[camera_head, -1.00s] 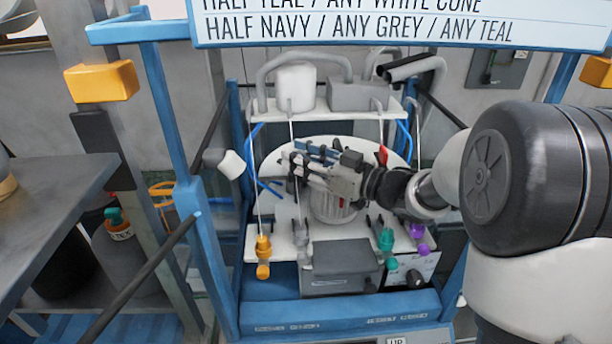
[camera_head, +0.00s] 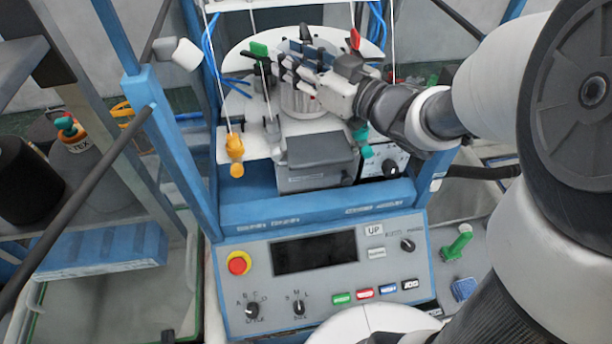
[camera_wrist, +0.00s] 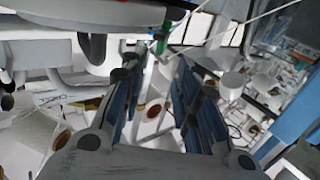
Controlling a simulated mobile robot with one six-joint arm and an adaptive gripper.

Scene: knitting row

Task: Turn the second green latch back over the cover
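A green latch handle (camera_head: 259,49) shows at the back left of the round white plate (camera_head: 236,66) on the knitting machine. My gripper (camera_head: 288,62) is above the plate, just right of the green handle and apart from it in the picture. In the wrist view my gripper (camera_wrist: 158,90) has its two blue-lined fingers spread with nothing between them. A green piece (camera_wrist: 160,47) shows beyond the fingertips, near the gap. I cannot tell which latch it is. My gripper hides part of the machine's middle, and I cannot make out the cover's edge.
A red piece (camera_head: 355,38) stands just behind my gripper. Thin yarn rods rise around the plate, with an orange yarn guide (camera_head: 235,150) at front left. A grey box (camera_head: 315,160) sits in front. Blue frame posts (camera_head: 160,150) bound the left side. The control panel (camera_head: 330,270) is below.

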